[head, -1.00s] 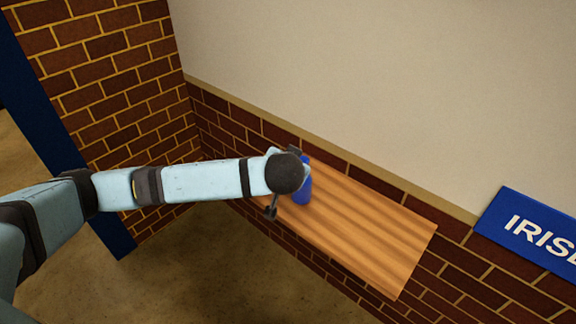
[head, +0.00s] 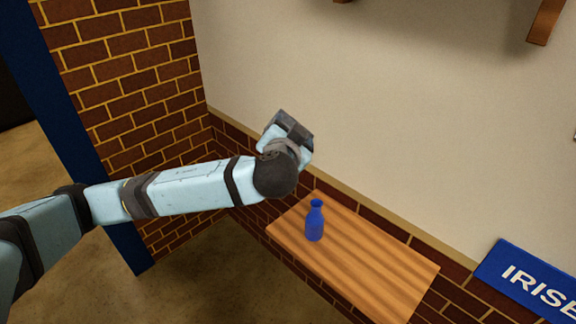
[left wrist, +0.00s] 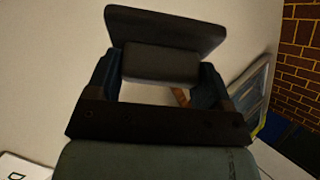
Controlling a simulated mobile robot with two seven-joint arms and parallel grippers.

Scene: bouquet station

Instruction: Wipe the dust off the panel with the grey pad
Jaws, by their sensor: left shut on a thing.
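In the left wrist view, my left gripper (left wrist: 160,66) is shut on the grey pad (left wrist: 164,31), a dark flat plate with a thick block behind it between the fingers. In the head view, the left gripper (head: 288,132) is raised in front of the cream wall, above the left end of the wooden shelf. The pad's dark shape (head: 296,122) shows at its tip, partly hidden by my wrist. I cannot make out a dusty panel for certain in either view. My right gripper is not in view.
A blue bottle (head: 315,222) stands upright on the wooden shelf (head: 370,265). A blue lettered sign (head: 530,280) is at the right. Wooden brackets (head: 545,20) show at the top. A light-framed object (left wrist: 252,92) shows at the right in the left wrist view.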

